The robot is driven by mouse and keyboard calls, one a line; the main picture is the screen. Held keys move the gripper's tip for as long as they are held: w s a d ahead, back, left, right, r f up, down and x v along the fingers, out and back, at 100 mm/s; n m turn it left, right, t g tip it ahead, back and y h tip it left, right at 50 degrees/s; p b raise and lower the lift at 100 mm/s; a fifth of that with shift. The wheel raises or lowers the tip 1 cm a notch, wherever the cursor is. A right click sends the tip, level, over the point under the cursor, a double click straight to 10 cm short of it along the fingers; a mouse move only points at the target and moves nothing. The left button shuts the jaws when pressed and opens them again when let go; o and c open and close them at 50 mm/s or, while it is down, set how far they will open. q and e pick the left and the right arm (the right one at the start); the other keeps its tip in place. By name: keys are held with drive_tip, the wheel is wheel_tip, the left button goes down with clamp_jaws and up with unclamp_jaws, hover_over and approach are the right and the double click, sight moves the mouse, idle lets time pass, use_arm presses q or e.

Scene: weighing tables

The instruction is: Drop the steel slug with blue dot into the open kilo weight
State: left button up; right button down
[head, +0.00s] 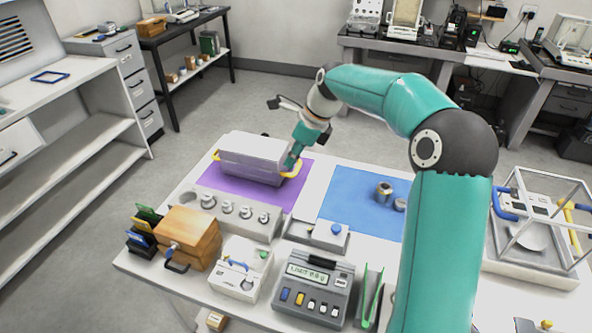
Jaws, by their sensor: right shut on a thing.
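My right gripper (291,161) reaches down to the right end of a grey metal box-shaped cover (252,150) and is shut on its yellow handle (299,167). The cover stands over the purple mat (295,192); I cannot tell whether it is lifted. A steel, brass-toned cylinder (383,193), apparently the open kilo weight, stands upright on the blue mat (350,205). A small round piece (400,204), perhaps its lid, lies beside it. A round piece with a blue top (336,229), perhaps the slug with the blue dot, sits on a grey block (324,240). My left gripper is not in view.
A block with several knobbed weights (236,210) stands in front of the purple mat. A wooden box (187,238), a scale with a display (313,285) and green tweezers (372,295) line the front. A framed balance (540,220) stands right. My right arm crosses above the blue mat.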

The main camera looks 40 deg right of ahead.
drive_tip(key=s+d+f+m+h+p, duration=0.1)
drive_tip(key=s+d+f+m+p, duration=0.15)
drive_tip(key=d, duration=0.85)
drive_tip(key=s+d+f+m+h+p, duration=0.1)
drive_tip(key=s+d+f+m, duration=0.15)
drive_tip(key=d, duration=0.85)
drive_tip(key=shift+m+t, duration=0.3)
drive_tip(key=shift+m, duration=0.4)
drive_tip(key=s+d+f+b, duration=0.1)
drive_tip(key=s+d+f, duration=0.1)
drive_tip(key=f, duration=0.1)
drive_tip(key=s+d+f+b, duration=0.1)
drive_tip(key=s+f, duration=0.2)
drive_tip(key=s+d+f+b, duration=0.1)
drive_tip(key=s+d+f, duration=0.1)
drive_tip(key=f, duration=0.2)
drive_tip(key=shift+s+d, duration=0.25)
drive_tip(key=shift+d, duration=0.1)
drive_tip(key=shift+f, duration=0.85)
drive_tip(key=shift+s, duration=0.15)
drive_tip(key=shift+f, duration=0.4)
